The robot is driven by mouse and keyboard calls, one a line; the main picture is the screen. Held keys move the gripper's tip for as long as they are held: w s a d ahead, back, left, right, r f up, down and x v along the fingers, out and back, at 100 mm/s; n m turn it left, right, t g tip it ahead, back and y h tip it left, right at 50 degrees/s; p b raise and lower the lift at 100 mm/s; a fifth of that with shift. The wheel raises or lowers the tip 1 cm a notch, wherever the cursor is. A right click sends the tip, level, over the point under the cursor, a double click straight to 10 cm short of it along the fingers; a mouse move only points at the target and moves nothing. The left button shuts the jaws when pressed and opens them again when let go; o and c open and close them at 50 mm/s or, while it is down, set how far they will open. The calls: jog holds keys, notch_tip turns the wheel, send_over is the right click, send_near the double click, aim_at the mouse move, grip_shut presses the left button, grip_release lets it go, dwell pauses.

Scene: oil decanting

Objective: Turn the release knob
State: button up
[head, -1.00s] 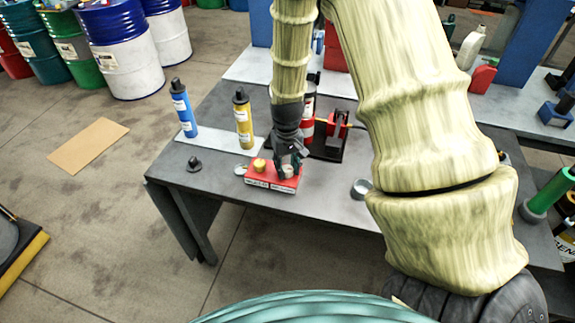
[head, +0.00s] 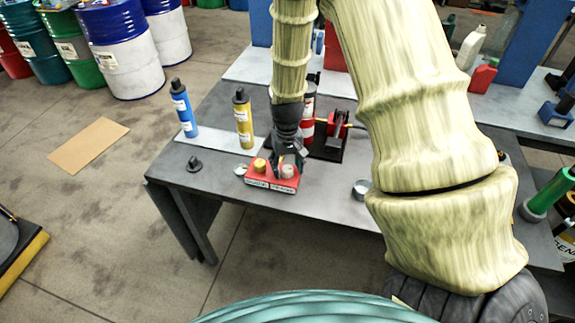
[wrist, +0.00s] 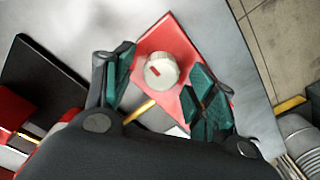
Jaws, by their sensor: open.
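A red box (head: 256,182) stands near the front edge of the grey table. It carries a yellow knob (head: 259,165) at left and a pale grey knob (head: 288,171) at right, with white labels on its front. Which knob is the release knob, I cannot read. My gripper (head: 290,156) is open and empty, just above and behind the grey knob. In the wrist view the grey knob (wrist: 162,70), with a red mark on its top, shows between the two spread green-padded fingers. They look apart from it.
A blue bottle (head: 183,110) and a yellow bottle (head: 243,120) stand on a pale mat left of my gripper. A dark stand with a red part (head: 336,125) is behind at right. A small metal cup (head: 361,189) and a black fitting (head: 194,164) sit on the table (head: 225,200).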

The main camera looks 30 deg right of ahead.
aim_at(287, 168)
notch_tip(287, 168, up, 12)
dwell(0.7)
dwell(0.5)
